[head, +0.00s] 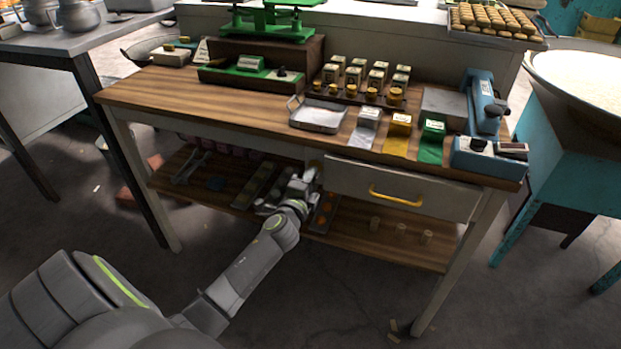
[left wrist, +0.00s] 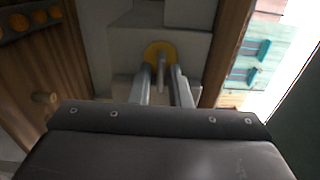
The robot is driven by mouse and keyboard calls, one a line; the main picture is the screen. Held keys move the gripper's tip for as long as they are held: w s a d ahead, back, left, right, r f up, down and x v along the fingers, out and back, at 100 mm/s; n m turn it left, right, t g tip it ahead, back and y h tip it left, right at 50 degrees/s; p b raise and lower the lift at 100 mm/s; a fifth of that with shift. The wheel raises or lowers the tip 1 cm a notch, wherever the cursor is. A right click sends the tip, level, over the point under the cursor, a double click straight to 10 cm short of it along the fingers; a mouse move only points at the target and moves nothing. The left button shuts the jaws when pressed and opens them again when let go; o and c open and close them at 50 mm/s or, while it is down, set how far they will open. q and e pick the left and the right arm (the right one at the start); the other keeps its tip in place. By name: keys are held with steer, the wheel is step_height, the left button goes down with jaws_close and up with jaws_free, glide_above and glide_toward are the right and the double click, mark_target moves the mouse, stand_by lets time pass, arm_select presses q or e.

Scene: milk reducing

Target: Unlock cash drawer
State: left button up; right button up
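The cash drawer (head: 405,190) is a grey front with a yellow bar handle (head: 396,198) under the wooden tabletop, and it looks closed. My left gripper (head: 305,182) is at the drawer's left end in the head view. In the left wrist view a round yellow plate (left wrist: 153,50) sits on a grey face, with a thin grey piece (left wrist: 161,76), perhaps a key, sticking out of it. The two fingers of my left gripper (left wrist: 162,72) stand on either side of this piece, apart, with gaps visible. My right gripper is not in view.
The wooden table (head: 160,95) carries a green scale (head: 270,20), a metal tray (head: 318,115), coloured packs and a blue device (head: 487,100). A lower shelf (head: 350,235) beneath my left gripper holds trays and small cylinders. Open floor lies in front.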

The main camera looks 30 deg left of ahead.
arm_select(q)
steer(key=v, duration=1.7)
steer(key=shift+s+d, duration=0.15)
steer(key=s+f+n+g+h+p, duration=0.1)
steer(key=s+f+n+g, duration=0.3)
steer(key=f, duration=1)
steer(key=s+f+n+g+p, duration=0.1)
steer(key=s+f+n+g, duration=0.25)
steer(key=f, duration=1.05)
steer(key=s+d+f+n+g, duration=0.1)
steer(key=s+f+n+g, duration=0.1)
steer(key=s+f, duration=0.4)
steer(key=s+d+f+n+g+h+p, duration=0.1)
steer(key=s+f+n+g, duration=0.2)
steer(key=s, duration=1)
steer(key=s+f+n+g+h+p, duration=0.1)
steer(key=s+f+n+g, duration=0.2)
steer(key=s+f, duration=0.5)
steer(key=shift+s+d+f+g, duration=0.3)
steer(key=shift+s+d+g, duration=0.15)
steer(key=shift+s, duration=0.25)
steer(key=shift+n, duration=0.25)
